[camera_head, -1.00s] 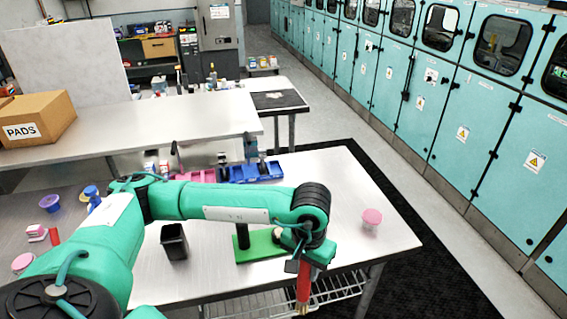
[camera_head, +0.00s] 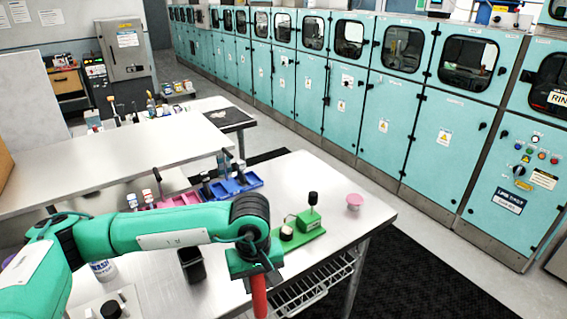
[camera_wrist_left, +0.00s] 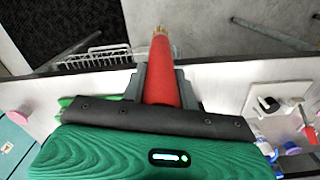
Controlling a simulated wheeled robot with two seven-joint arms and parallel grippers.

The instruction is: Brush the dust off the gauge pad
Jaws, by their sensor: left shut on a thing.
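A green gauge stand (camera_head: 306,236) with a black-topped post (camera_head: 313,199) stands near the front edge of the steel table. A small round pad (camera_head: 286,233), dark with a pale part, sits at its left end; dust on it is too small to make out. My left gripper (camera_head: 257,272) is in front and to the left of the stand, apart from the pad, pointing down. It is shut on a red brush (camera_head: 259,298). In the left wrist view the red brush (camera_wrist_left: 163,80) sits between the fingers, its tan bristles pointing away. My right gripper is not in view.
A black open bin (camera_head: 192,265) stands left of the gripper. Blue trays (camera_head: 235,186) lie behind the arm. A pink tub (camera_head: 354,201) is right of the stand. A wire shelf (camera_head: 312,288) hangs below the table edge. Teal cabinets (camera_head: 385,110) line the aisle.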

